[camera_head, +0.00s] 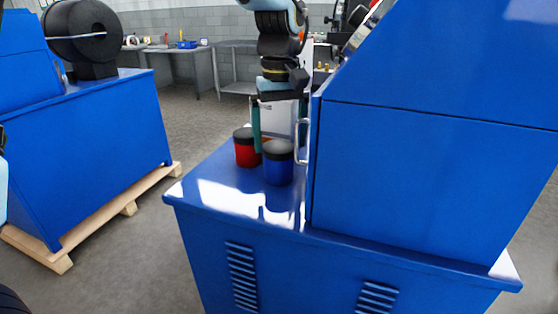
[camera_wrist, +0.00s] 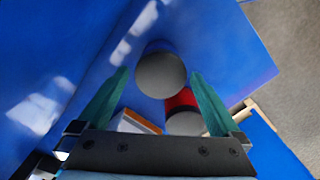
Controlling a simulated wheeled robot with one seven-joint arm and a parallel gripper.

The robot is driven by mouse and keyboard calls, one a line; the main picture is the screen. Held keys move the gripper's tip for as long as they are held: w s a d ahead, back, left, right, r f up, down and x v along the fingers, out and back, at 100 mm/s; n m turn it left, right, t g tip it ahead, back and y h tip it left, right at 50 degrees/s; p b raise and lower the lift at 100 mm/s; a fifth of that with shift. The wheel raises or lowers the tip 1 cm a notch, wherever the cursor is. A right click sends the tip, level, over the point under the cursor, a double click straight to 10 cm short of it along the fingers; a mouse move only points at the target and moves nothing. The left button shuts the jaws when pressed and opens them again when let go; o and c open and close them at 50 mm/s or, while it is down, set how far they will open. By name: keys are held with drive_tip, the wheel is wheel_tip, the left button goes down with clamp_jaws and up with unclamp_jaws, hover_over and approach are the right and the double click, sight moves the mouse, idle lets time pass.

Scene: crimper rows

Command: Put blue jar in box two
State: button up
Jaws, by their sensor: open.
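The blue jar (camera_head: 279,172) with a dark lid stands upright on the blue cabinet's ledge in the head view. In the wrist view its round grey lid (camera_wrist: 160,77) lies ahead, between the lines of the two fingertips. A red jar (camera_head: 246,153) with a dark lid stands just behind and left of it; it also shows in the wrist view (camera_wrist: 182,101). My gripper (camera_head: 279,140) points down above the blue jar with its teal fingers spread, empty. It also shows open in the wrist view (camera_wrist: 160,75). I cannot tell whether the fingers touch the jar. No box marked two is identifiable.
A tall blue cabinet body (camera_head: 420,175) with a metal handle (camera_head: 301,140) rises close right of the gripper. A white item with an orange edge (camera_wrist: 137,121) lies near the jars. The ledge's front left (camera_head: 210,195) is clear. Another blue machine (camera_head: 85,140) stands left.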

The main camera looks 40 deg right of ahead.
sight(279, 145)
drive_tip(key=f, duration=0.3)
drive_tip(key=shift+w+f, duration=0.2)
clamp_jaws()
idle(0.7)
